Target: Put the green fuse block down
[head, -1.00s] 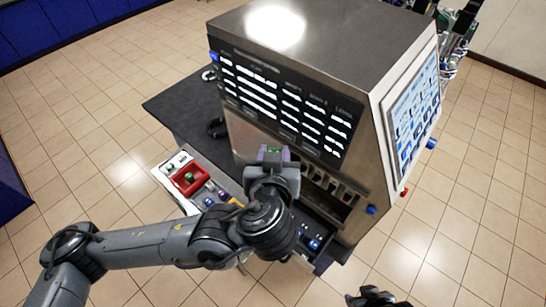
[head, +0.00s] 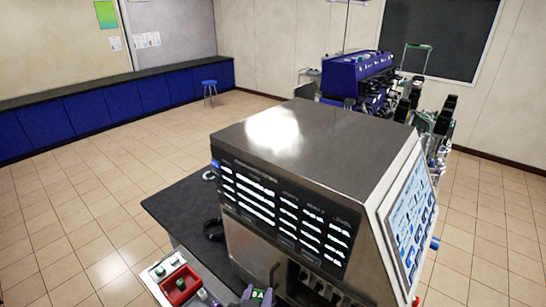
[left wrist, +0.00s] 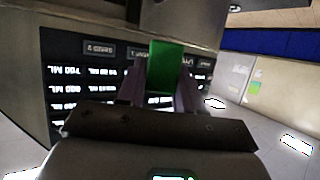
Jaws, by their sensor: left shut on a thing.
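My left gripper (head: 257,297) shows only by its purple-grey fingertips at the bottom edge of the head view, in front of the machine's lower front. It is shut on the green fuse block (head: 258,296), whose lettered green face shows between the fingertips. In the left wrist view the green fuse block (left wrist: 166,66) stands upright between the two fingers (left wrist: 160,88), with the machine's labelled panel behind it. No surface shows touching the block. My right gripper is in neither view.
The large steel machine (head: 310,140) stands close ahead, with a touchscreen (head: 408,218) on its right side. A red tray (head: 181,286) with a green piece in it lies at lower left. A dark tabletop (head: 180,210) lies left of the machine. Floor beyond is open.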

